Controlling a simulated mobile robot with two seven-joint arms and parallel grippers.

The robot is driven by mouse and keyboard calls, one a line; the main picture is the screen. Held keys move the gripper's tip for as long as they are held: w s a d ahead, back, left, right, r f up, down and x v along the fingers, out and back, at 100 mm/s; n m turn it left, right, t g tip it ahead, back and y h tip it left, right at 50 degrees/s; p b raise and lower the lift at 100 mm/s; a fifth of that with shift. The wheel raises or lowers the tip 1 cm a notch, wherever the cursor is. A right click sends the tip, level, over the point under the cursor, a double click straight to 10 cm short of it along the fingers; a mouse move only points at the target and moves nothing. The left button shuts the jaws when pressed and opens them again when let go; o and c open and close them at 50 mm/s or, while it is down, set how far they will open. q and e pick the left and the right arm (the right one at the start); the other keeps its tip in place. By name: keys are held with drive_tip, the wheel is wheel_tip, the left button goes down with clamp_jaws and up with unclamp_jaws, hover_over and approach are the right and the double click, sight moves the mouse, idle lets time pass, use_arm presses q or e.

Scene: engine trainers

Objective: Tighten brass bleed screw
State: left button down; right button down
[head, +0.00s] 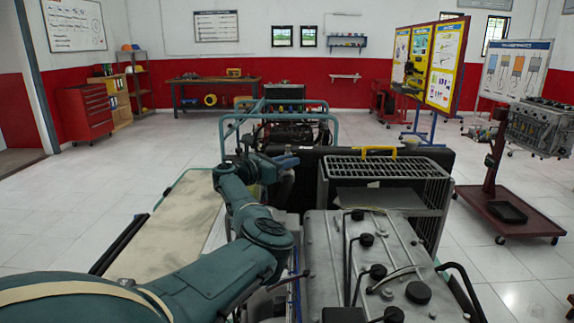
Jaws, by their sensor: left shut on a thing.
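My left arm comes in from the lower left and bends over the near engine trainer. My left gripper (278,170) is at its far end, small and dark, beside the left side of the grey mesh guard (388,172). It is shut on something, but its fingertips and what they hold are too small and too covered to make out. The brass bleed screw cannot be picked out in this view. The near engine (318,250) has a grey ribbed top cover with dark caps and thin pipes. My right gripper is not in view.
A teal tube frame (275,103) surrounds a dark engine behind. A pale flat panel (165,235) lies to the left. A dark red stand (510,215) carries an engine on the right. White tiled floor (120,178) is clear at left and far back.

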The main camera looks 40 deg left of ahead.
use_arm(q)
drive_tip(key=shift+r+m+g+h+b, duration=0.1)
drive_tip(key=shift+m+g+h+b, duration=0.3)
drive_tip(key=shift+m+h, duration=0.6)
drive_tip(key=shift+r+h, duration=0.1)
drive_tip(key=shift+h, duration=0.4)
drive_tip(key=c, duration=1.4)
unclamp_jaws()
drive_tip(key=shift+w, duration=0.1)
drive_tip(key=shift+s+a+f, duration=0.15)
drive_tip(key=shift+s+f, duration=0.05)
drive_tip(key=shift+s, duration=0.2)
drive_tip(key=b+v, duration=0.2)
drive_tip(key=v, duration=1)
drive_tip(key=shift+s, duration=0.2)
drive_tip(key=shift+r, duration=0.1)
